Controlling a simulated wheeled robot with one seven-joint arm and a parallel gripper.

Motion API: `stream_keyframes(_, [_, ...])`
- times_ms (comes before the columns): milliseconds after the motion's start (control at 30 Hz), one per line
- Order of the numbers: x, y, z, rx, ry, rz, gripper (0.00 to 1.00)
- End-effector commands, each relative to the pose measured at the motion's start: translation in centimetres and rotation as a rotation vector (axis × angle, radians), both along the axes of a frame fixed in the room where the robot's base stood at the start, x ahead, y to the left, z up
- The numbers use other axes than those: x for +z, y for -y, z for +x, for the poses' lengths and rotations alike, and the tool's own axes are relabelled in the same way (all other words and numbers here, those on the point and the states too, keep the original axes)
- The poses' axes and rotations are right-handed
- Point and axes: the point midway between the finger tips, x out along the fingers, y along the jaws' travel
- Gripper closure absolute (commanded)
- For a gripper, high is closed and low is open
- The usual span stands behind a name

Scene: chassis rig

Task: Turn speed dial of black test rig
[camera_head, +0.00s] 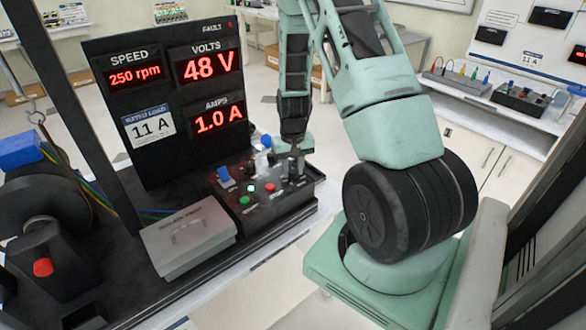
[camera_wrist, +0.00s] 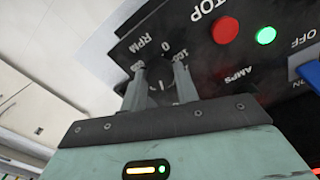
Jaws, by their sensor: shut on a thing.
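The black test rig (camera_head: 155,150) has an upright panel whose speed display (camera_head: 135,75) reads 250 rpm. Its control box (camera_head: 275,205) stands at the panel's right foot. My gripper (camera_head: 294,165) points down at the box's far right end, and the dial is hidden there in the head view. In the wrist view, my gripper (camera_wrist: 160,82) has its two fingers around the black speed dial (camera_wrist: 159,72), shut on it. The dial is marked RPM, with 0 and 100 on its scale. Its pointer is mostly hidden.
The volts display (camera_head: 208,66) reads 48 V and the amps display (camera_head: 219,119) 1.0 A. A red STOP button (camera_wrist: 226,30), a lit green lamp (camera_wrist: 265,36) and a blue ON/OFF switch (camera_wrist: 311,74) sit beside the dial. A grey lidded box (camera_head: 187,235) lies left of the controls.

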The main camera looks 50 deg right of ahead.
Motion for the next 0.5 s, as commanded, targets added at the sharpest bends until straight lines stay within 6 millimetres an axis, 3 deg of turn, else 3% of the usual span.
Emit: stream_keyframes(500, [0.09,0.08,0.11,-0.334,0.003,-0.002,0.93])
